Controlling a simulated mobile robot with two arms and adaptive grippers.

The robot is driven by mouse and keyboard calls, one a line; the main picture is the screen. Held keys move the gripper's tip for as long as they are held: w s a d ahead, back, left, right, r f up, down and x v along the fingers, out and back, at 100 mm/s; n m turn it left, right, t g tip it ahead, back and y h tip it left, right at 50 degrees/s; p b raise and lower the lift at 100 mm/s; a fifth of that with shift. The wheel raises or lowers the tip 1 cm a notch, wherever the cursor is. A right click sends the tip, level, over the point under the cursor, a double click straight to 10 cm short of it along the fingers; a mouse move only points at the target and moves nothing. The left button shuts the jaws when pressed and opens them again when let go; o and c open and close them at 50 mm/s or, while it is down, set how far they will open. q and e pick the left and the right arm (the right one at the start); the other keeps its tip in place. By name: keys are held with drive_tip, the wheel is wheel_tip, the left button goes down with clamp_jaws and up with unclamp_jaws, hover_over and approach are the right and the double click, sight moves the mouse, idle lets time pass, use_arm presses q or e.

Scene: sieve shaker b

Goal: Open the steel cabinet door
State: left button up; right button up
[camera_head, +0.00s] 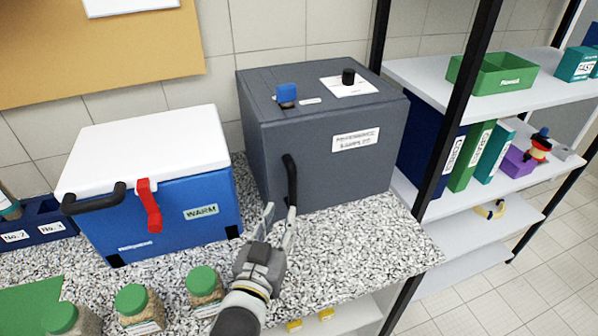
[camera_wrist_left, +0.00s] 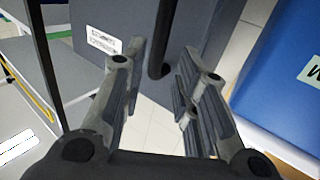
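The steel cabinet (camera_head: 325,150) is a dark grey box on the speckled counter, with a white label on its front. Its door looks shut. A black vertical bar handle (camera_head: 291,182) stands on the left part of the front. My left gripper (camera_head: 281,212) is open and empty, with its fingertips close to the lower end of the handle. In the left wrist view the handle (camera_wrist_left: 162,45) shows beyond and between the spread fingers; I cannot tell whether any finger touches it. My right gripper is not in view.
A blue cool box (camera_head: 175,205) with a white lid and red latch stands left of the cabinet. Several green-lidded jars (camera_head: 205,285) stand at the front left. A shelf rack (camera_head: 455,120) with binders and a green bin stands right. The counter (camera_head: 375,240) before the cabinet is clear.

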sight(291, 191)
use_arm(q)
drive_tip(key=x, duration=0.1)
drive_tip(key=p+x, duration=0.1)
drive_tip(key=x, duration=0.1)
drive_tip(key=r+x, duration=0.1)
drive_tip(key=x, duration=0.3)
drive_tip(key=p+x, duration=0.1)
drive_tip(key=shift+w+f, duration=0.1)
drive_tip(key=shift+f, duration=0.2)
drive_tip(key=shift+w+d, duration=0.2)
drive_tip(key=shift+w, duration=0.75)
drive_tip(key=shift+d, duration=0.1)
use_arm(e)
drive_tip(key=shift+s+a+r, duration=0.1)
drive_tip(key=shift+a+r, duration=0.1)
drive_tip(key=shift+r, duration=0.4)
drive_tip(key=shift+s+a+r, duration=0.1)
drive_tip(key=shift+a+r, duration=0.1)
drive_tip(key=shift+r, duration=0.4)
use_arm(q)
drive_tip(key=shift+f, duration=0.1)
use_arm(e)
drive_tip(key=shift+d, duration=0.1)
